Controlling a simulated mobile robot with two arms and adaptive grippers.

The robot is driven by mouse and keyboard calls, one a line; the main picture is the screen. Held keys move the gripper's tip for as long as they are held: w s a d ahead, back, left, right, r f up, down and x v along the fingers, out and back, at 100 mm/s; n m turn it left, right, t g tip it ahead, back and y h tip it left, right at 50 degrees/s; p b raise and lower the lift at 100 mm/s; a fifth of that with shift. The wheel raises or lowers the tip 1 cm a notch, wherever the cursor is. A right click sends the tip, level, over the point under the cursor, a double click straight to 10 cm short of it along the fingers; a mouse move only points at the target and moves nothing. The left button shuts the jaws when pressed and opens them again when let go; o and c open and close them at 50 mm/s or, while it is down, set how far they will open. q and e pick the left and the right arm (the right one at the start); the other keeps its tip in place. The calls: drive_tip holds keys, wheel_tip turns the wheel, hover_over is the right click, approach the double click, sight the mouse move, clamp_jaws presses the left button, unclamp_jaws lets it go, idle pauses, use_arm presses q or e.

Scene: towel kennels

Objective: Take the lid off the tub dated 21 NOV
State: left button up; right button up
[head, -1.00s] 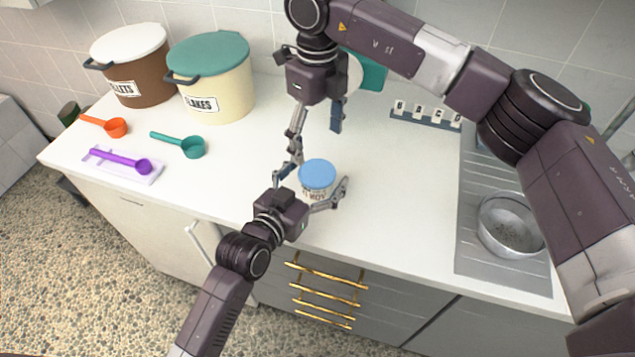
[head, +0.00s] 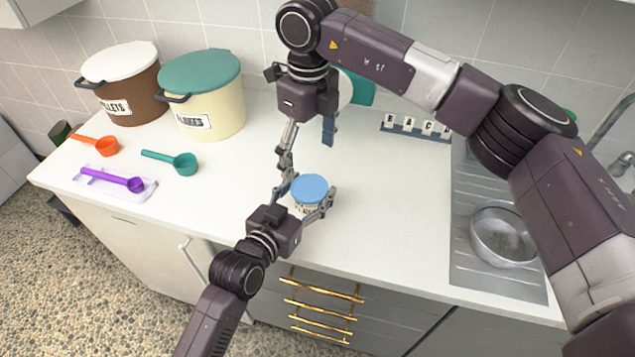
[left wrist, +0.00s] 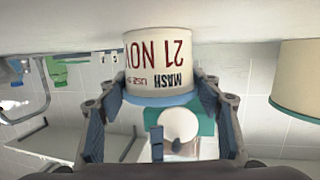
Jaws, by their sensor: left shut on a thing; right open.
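The tub (head: 306,207) is small and white with a blue lid (head: 311,188), standing upright on the counter. In the left wrist view the tub (left wrist: 157,55) appears upside down, its label reading MASH and 21 NOV; the blue lid (left wrist: 160,99) is on it. My left gripper (head: 307,200) is shut on the tub, one finger on each side just below the lid; its fingers also flank it in the left wrist view (left wrist: 162,88). My right gripper (head: 306,156) is open and empty, pointing down above and behind the lid.
A brown PELLETS bin (head: 128,92) and a cream FLAKES bin (head: 212,108) stand at the back left. Orange (head: 106,147), teal (head: 184,163) and purple (head: 128,182) scoops lie in front. A letter rack (head: 415,128) and a sink bowl (head: 502,236) are at right.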

sight(311, 187)
use_arm(q)
drive_tip(key=shift+r, duration=0.1)
use_arm(e)
drive_tip(key=s+d+r+n+t+y, duration=0.2)
drive_tip(key=s+d+r+y, duration=0.1)
drive_tip(key=d+y, duration=0.15)
drive_tip(key=shift+h, duration=0.45)
drive_tip(key=x, duration=1.1)
drive_tip(key=shift+w+d+f, duration=0.15)
drive_tip(key=shift+w+f, duration=0.05)
drive_tip(key=shift+f, duration=0.1)
drive_tip(key=c, duration=1.4)
drive_tip(key=shift+c, duration=0.2)
drive_tip(key=shift+r, duration=0.15)
